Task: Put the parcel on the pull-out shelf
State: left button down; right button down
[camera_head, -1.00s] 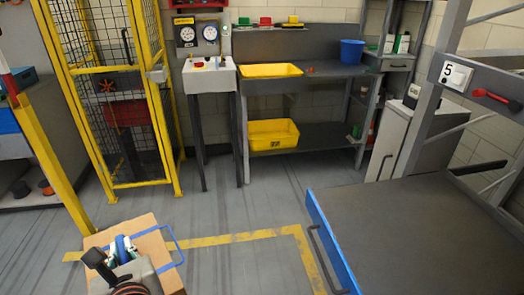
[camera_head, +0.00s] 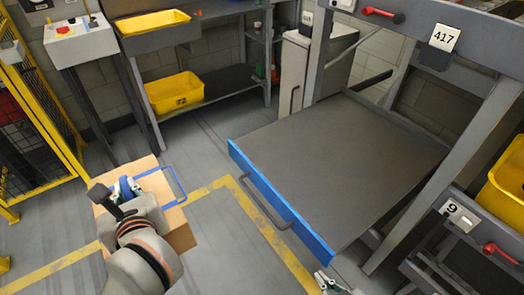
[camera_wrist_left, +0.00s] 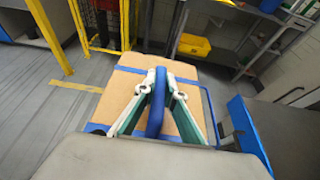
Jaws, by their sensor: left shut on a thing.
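The parcel is a cardboard box (camera_head: 183,227) with blue straps and a blue handle loop. My left gripper (camera_head: 124,190) is shut on the parcel and holds it in front of me, left of the shelf. In the left wrist view its two fingers (camera_wrist_left: 157,100) close on an upright blue handle on top of the box (camera_wrist_left: 120,92). The pull-out shelf (camera_head: 335,150) is a flat grey board with a blue front edge and a grey bar handle. It is extended and empty. My right gripper (camera_head: 328,284) shows only partly at the bottom edge; its jaws are unclear.
Grey rack posts (camera_head: 455,150) stand right of the shelf, with a 417 label above. A yellow bin (camera_head: 505,185) is at the far right. A workbench with yellow trays (camera_head: 175,92) and a yellow cage (camera_head: 40,140) stand at the left. Floor before the shelf is clear.

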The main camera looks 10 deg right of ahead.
aim_at(316, 162)
jog(key=i+j+z, duration=0.1)
jog(key=j+z, duration=0.15)
jog(key=z, duration=0.25)
jog(key=j+z, duration=0.25)
jog(key=z, duration=0.25)
jog(key=j+z, duration=0.3)
jog(key=z, duration=0.2)
jog(key=j+z, duration=0.3)
jog(key=z, duration=0.2)
jog(key=k+j+z, duration=0.1)
jog(key=j+z, duration=0.15)
jog(key=z, duration=0.25)
